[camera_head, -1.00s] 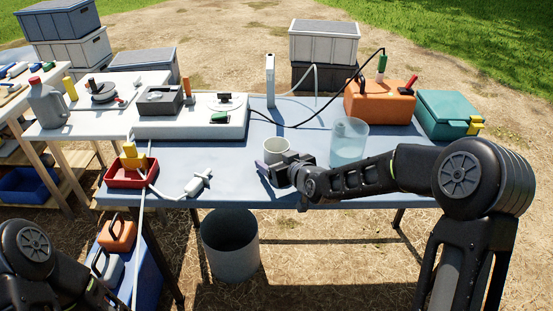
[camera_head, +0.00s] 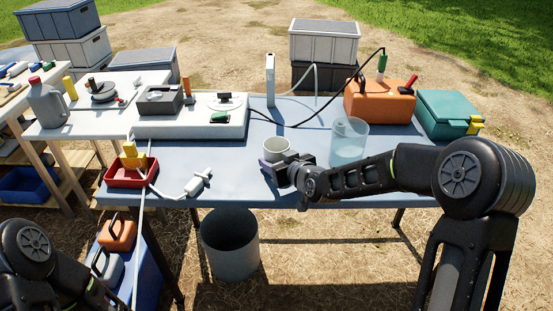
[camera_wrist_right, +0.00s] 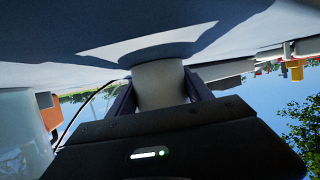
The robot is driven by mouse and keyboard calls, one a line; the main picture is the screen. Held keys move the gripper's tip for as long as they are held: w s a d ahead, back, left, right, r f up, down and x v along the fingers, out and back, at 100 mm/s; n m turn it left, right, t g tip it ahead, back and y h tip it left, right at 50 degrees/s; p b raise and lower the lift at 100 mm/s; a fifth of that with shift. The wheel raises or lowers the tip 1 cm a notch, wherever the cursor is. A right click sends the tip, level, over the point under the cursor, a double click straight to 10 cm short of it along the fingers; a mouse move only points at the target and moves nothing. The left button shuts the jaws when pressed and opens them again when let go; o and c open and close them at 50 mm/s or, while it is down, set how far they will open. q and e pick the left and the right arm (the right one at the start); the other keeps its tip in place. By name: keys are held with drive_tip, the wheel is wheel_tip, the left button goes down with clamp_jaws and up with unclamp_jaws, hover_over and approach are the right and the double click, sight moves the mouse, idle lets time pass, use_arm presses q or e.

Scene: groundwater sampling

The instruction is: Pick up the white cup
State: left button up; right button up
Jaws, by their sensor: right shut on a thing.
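The white cup (camera_head: 276,147) stands upright near the front middle of the blue-grey table. My right gripper (camera_head: 274,163) reaches it from the front right and is shut on its side, hiding part of the lower wall. In the right wrist view, which looks upside down, the cup (camera_wrist_right: 158,84) sits between the two dark fingers of the gripper (camera_wrist_right: 161,93), one on each side. The cup appears to be at table height; I cannot tell whether it touches the top. My left arm shows at the lower left, but its gripper is out of view.
A clear beaker of bluish liquid (camera_head: 349,142) stands just right of the cup. A white probe (camera_head: 197,184) and red tray (camera_head: 126,176) lie to the left. An orange case (camera_head: 379,106) and teal box (camera_head: 447,114) stand at the back right. A grey bin (camera_head: 230,243) is below.

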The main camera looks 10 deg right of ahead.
sight(280, 143)
wheel_tip(280, 143, up, 10)
drive_tip(key=p, duration=0.1)
idle(0.4)
idle(0.5)
drive_tip(key=s+p, duration=0.1)
drive_tip(key=p, duration=0.1)
drive_tip(key=s+f+p, duration=0.1)
drive_tip(key=p, duration=0.1)
drive_tip(key=s+m+h+p, duration=0.1)
drive_tip(key=p, duration=0.2)
drive_tip(key=shift+s+f, duration=0.2)
drive_tip(key=shift+f, duration=0.15)
drive_tip(key=s+p, duration=0.1)
drive_tip(key=s, duration=0.1)
drive_tip(key=s+d+f+m+h+p, duration=0.1)
drive_tip(key=s+p, duration=0.1)
drive_tip(key=s+d+f+h+p, duration=0.1)
drive_tip(key=p, duration=0.1)
drive_tip(key=shift+s+f, duration=0.1)
drive_tip(key=shift+s, duration=0.3)
drive_tip(key=shift+d+f+m+t, duration=0.1)
drive_tip(key=shift+f+m+t, duration=0.1)
drive_tip(key=shift+m+t, duration=0.1)
